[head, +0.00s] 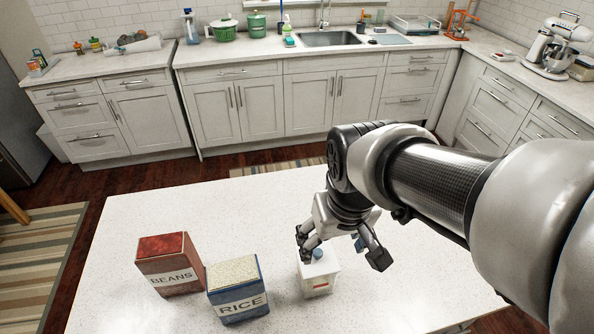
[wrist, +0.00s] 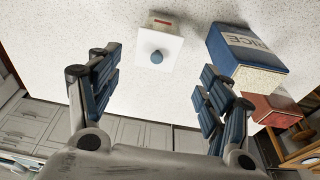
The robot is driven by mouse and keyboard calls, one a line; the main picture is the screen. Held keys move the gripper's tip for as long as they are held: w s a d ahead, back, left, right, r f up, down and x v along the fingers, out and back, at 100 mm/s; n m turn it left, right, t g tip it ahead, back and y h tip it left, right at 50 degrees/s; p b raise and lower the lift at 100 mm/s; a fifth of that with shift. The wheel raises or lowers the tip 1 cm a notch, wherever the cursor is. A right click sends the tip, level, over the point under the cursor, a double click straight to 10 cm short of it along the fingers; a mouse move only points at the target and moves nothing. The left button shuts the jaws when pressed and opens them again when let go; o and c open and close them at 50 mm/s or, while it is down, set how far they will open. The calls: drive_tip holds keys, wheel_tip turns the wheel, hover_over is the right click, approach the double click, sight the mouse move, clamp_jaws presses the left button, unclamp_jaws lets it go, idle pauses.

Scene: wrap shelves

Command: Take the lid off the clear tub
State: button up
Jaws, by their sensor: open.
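The tub (head: 318,287) stands upright on the white speckled table, with a small red mark on its front. A white square lid (wrist: 172,45) sits on it, with a round blue knob (wrist: 157,57) in the middle. The knob also shows in the head view (head: 317,254), partly behind a finger. My gripper (head: 341,252) is open and empty, pointing down close to the tub. In the wrist view my gripper (wrist: 160,72) has its two fingers apart, with the knob between them in the picture. I see no finger touching the lid.
A blue RICE box (head: 237,293) stands just left of the tub in the head view, with a red BEANS box (head: 168,267) beyond it. The table (head: 420,300) is clear on the right. Counters with a sink (head: 330,38) line the back wall.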

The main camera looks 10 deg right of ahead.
drive_tip(key=o, duration=0.5)
drive_tip(key=w+r+p, duration=0.1)
drive_tip(key=p, duration=0.2)
drive_tip(key=w+r+g+p, duration=0.1)
drive_tip(key=w+p, duration=0.1)
drive_tip(key=p, duration=0.1)
drive_tip(key=w+r+g+p, duration=0.1)
drive_tip(key=w+p, duration=0.1)
drive_tip(key=p, duration=0.1)
drive_tip(key=shift+r+p, duration=0.35)
hover_over(318, 252)
wheel_tip(318, 252, down, 12)
drive_tip(key=shift+s+f, duration=0.1)
drive_tip(key=shift+s, duration=0.05)
drive_tip(key=shift+f, duration=3.05)
